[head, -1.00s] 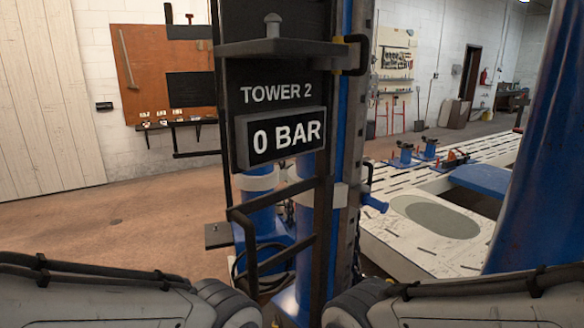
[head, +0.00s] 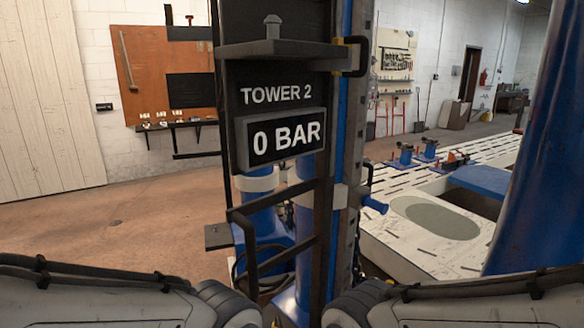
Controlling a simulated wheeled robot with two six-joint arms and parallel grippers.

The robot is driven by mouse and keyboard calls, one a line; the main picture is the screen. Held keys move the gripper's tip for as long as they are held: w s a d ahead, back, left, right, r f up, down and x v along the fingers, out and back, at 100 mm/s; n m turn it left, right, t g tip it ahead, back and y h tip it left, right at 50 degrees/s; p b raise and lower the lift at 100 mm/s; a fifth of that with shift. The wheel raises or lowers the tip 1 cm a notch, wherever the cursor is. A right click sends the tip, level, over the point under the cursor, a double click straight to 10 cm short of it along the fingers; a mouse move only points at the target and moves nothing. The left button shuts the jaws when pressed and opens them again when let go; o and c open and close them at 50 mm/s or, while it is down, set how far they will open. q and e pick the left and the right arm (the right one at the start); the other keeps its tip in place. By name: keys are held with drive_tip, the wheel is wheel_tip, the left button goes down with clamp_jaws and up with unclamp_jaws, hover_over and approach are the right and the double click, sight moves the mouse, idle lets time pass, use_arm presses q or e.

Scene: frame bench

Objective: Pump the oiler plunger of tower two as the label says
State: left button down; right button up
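Tower two (head: 229,190) stands upright in front of me, a dark post with a "TOWER 2" label (head: 276,95). Below the label a black display (head: 281,140) in a grey frame reads "0 BAR". A dark shelf (head: 300,50) juts out above the label. A small grey knob with a rounded cap (head: 272,20) stands on the shelf; it may be the oiler plunger, but I cannot tell for sure. I see no pumping instruction in view. My two arms come in low from left and right, but neither gripper is in view.
A black bent-bar bracket (head: 245,252) sticks out below the display. A blue column (head: 535,160) stands at the right. Behind it is a pale slotted bench (head: 405,240) with blue clamps. The floor (head: 120,240) at left is clear.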

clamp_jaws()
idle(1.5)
